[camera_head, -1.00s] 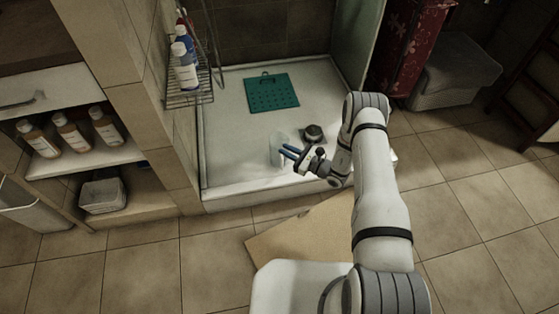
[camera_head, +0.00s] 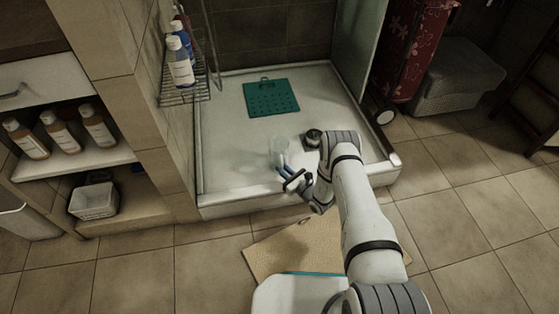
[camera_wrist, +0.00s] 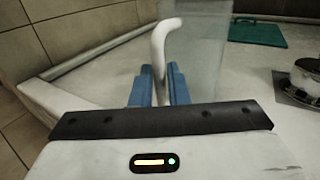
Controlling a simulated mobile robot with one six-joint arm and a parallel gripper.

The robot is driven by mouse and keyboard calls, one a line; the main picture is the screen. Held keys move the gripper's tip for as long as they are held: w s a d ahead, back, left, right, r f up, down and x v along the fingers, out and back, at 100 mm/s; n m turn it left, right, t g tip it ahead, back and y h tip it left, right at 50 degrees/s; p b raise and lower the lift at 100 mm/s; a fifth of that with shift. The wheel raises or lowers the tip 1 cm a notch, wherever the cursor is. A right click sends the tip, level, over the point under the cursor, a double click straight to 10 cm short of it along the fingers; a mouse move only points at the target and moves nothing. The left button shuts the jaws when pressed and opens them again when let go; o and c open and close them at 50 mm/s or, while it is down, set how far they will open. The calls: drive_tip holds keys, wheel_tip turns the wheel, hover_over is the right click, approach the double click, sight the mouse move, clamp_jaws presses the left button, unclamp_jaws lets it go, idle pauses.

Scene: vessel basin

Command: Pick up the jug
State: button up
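The jug (camera_head: 279,147) is clear and see-through. It stands at the front of the white shower tray, hard to make out against it. In the wrist view, its body (camera_wrist: 200,45) is faint and its pale curved handle (camera_wrist: 160,45) rises towards me. My gripper (camera_head: 279,162) is at the jug's near side. In the wrist view, the blue fingertips (camera_wrist: 161,75) stand on either side of the handle, with little gap showing. Whether they press on it cannot be told. The palm hides the handle's lower end.
A dark round drain fitting (camera_head: 312,139) lies right of the jug. A teal mat (camera_head: 271,98) lies further back in the shower tray (camera_head: 225,120). The tray's raised front edge (camera_head: 235,200) lies under my arm. A wire rack (camera_head: 186,95) with bottles hangs at the left.

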drive_tip(key=shift+w+a, duration=0.3)
drive_tip(key=shift+w, duration=0.05)
drive_tip(key=shift+c, duration=0.5)
clamp_jaws()
idle(0.6)
